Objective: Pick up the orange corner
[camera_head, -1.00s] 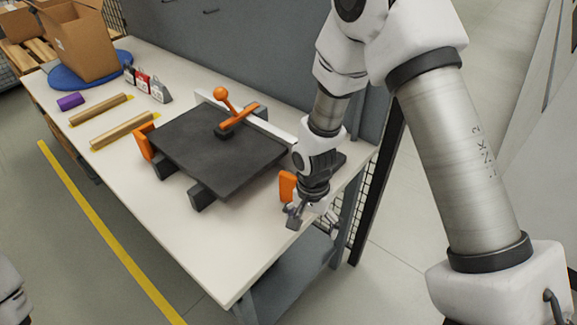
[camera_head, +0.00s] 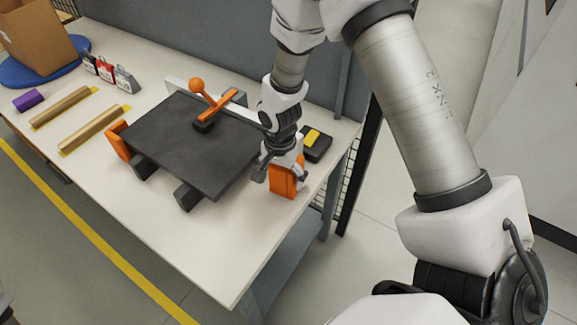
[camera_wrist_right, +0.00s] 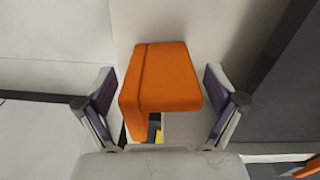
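The orange corner (camera_head: 284,182) stands on the table near its right edge, apart from the dark board. My right gripper (camera_head: 281,168) is low over it, partly hiding its top. In the right wrist view the orange corner (camera_wrist_right: 165,77) lies between the spread fingers of my right gripper (camera_wrist_right: 159,85), with a visible gap on each side. The gripper is open and holds nothing. A second orange corner (camera_head: 118,141) is at the board's left edge. My left gripper is not in view.
The dark board (camera_head: 190,140) rests on dark blocks, with an orange-handled clamp (camera_head: 215,104) on it. A black box with a yellow top (camera_head: 316,143) stands behind the orange corner. Brown rolls (camera_head: 92,128) lie left. The table's front (camera_head: 215,255) is clear.

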